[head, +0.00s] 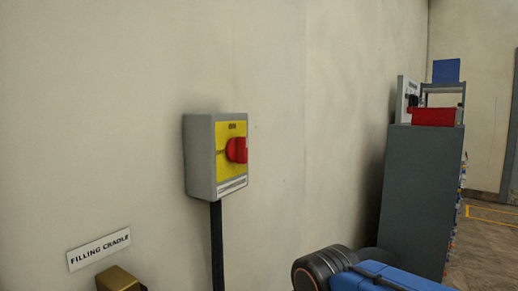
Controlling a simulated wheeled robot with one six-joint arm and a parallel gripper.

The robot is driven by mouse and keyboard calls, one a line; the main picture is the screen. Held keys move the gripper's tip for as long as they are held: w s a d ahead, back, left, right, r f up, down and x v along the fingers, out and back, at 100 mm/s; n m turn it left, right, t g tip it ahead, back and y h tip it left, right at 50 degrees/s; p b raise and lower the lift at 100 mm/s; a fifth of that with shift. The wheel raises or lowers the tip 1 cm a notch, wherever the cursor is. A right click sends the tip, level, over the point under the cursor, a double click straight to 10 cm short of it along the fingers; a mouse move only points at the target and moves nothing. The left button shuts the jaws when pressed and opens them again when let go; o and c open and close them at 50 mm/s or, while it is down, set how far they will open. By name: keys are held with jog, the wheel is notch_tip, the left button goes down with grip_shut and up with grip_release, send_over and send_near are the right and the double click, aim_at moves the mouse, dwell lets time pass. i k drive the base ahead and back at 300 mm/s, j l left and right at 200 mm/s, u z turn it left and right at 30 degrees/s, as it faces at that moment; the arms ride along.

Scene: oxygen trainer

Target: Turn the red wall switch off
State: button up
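The red wall switch (237,150) is a red rotary knob on a yellow face plate. It sits on a grey box (201,158) fixed to the pale wall, left of the picture's middle. The knob sticks out from the plate, and small dark lettering shows above it, too small to read for certain. I cannot tell from this view whether the knob points to on or off. My gripper is not in view, and nothing is seen touching the switch.
A dark conduit (217,246) runs down from the box. A "FILLING CRADLE" sign (98,249) is at lower left, above a brass-coloured object (120,279). A tall grey cabinet (414,195) with a red box (433,117) on top stands at right. The wall around the switch is clear.

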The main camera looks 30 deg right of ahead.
aim_at(236, 148)
jog(key=j+z, duration=0.45)
jog(key=k+j+z, duration=0.2)
jog(key=j+z, duration=0.2)
jog(key=k+j+z, duration=0.2)
jog(key=j+z, duration=0.25)
